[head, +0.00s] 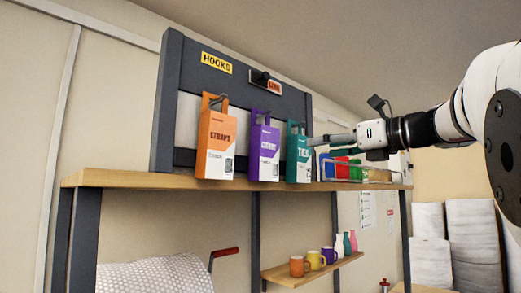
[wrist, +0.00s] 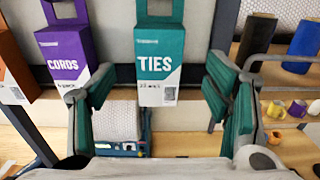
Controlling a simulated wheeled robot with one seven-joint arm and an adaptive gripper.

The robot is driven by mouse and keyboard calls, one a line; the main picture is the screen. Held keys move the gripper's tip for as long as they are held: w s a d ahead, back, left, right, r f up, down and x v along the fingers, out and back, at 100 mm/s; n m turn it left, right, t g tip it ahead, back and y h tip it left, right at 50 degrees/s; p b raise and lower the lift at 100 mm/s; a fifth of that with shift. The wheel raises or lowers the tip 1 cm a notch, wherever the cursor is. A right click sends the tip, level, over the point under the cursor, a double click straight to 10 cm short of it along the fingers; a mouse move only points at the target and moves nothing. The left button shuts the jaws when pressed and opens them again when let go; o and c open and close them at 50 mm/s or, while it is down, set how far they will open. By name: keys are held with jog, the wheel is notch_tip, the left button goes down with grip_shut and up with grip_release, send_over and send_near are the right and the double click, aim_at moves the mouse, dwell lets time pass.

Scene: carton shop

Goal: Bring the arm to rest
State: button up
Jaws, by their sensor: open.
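My gripper (head: 318,140) is at the right of the head view, reaching left toward the teal TIES carton (head: 298,155). In the wrist view my gripper (wrist: 163,85) is open, its two green-padded fingers spread wide with nothing held. The TIES carton (wrist: 160,65) shows ahead, between the fingers in the picture. Whether a finger touches it cannot be told. The arm is stretched out from the right edge of the head view.
An orange STRAWS carton (head: 215,143) and purple CORDS carton (head: 263,150) are left of TIES, by the dark hook panel (head: 168,115). A wooden shelf (head: 130,179) runs below. A lower shelf (head: 285,277) holds mugs and vases. White stacks (head: 465,215) stand right.

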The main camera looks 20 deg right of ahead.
jog(key=shift+v, duration=2.3)
jog(key=shift+a, duration=0.1)
jog(key=s+a+f+n+g+h+b, duration=0.1)
jog(key=a+f+n+g, duration=0.3)
jog(key=a+f+n, duration=0.6)
jog(key=s+a+f+n+g, duration=0.1)
jog(key=a+f+n+g, duration=0.3)
jog(key=a+f, duration=0.75)
jog(key=s+f+n+g+h, duration=0.1)
jog(key=s+f+n, duration=0.2)
jog(key=f+n, duration=0.3)
jog(key=s+f+n+g+h+b, duration=0.1)
jog(key=s+f+n+h, duration=0.1)
jog(key=s+f+n, duration=0.2)
jog(key=s+f+n+g+h, duration=0.1)
jog(key=s+f+n, duration=0.3)
jog(key=f+n, duration=0.4)
notch_tip(320, 180, down, 3)
jog(key=shift+f+h, duration=0.1)
jog(key=shift+h, duration=0.5)
jog(key=shift+s+d, duration=0.1)
jog(key=shift+s, duration=0.05)
